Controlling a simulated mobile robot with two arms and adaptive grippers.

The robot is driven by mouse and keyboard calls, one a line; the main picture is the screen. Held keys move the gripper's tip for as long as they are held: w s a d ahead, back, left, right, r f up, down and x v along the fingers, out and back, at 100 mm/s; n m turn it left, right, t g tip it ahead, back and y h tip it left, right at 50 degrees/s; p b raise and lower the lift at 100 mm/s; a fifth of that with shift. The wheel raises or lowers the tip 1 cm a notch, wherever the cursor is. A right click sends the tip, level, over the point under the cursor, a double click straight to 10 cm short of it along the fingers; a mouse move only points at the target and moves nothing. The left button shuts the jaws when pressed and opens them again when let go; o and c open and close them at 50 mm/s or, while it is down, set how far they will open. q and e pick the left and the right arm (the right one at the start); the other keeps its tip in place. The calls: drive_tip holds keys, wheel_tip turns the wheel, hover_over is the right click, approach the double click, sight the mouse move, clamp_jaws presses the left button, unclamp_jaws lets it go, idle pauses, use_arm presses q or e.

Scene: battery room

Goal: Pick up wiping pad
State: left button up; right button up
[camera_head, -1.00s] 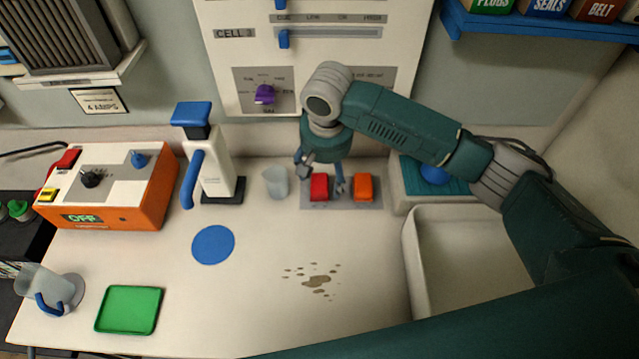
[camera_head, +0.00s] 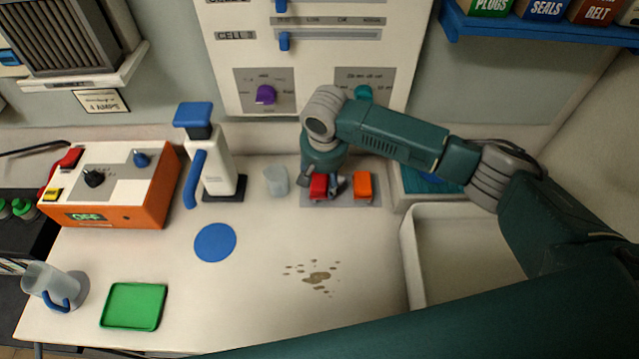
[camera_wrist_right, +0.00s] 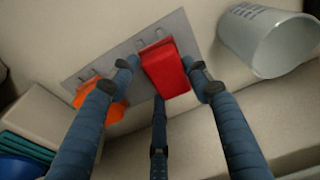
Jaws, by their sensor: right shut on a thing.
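A red pad (camera_head: 319,186) and an orange pad (camera_head: 363,186) sit side by side on a grey plate (camera_head: 341,202) at the back of the counter; which one is the wiping pad is not labelled. My right gripper (camera_head: 328,193) is down at the plate, shut on the red pad. In the right wrist view the red pad (camera_wrist_right: 165,70) lies between my fingers (camera_wrist_right: 166,82), and the orange pad (camera_wrist_right: 101,103) is partly behind one finger. The red pad appears still at the plate. My left gripper is not in view.
A clear cup (camera_head: 277,181) stands just left of the plate. A blue-handled press (camera_head: 211,160), an orange box (camera_head: 110,185), a blue disc (camera_head: 215,242), a green tray (camera_head: 134,306) and a jug (camera_head: 54,286) are further left. A white basin (camera_head: 408,250) lies right. A brown spill (camera_head: 317,278) marks the counter.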

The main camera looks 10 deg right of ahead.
sight(323, 182)
drive_tip(key=shift+s+r+b, duration=0.1)
drive_tip(key=shift+r+b, duration=0.1)
drive_tip(key=shift+b, duration=0.15)
drive_tip(key=shift+r, duration=0.35)
wheel_tip(323, 182, up, 6)
drive_tip(key=shift+b, duration=1.1)
drive_tip(key=s+a, duration=0.2)
drive_tip(key=s, duration=0.7)
drive_tip(key=s+a+b, duration=0.1)
drive_tip(key=s+a, duration=0.1)
drive_tip(key=s, duration=0.8)
drive_tip(key=shift+s, duration=0.2)
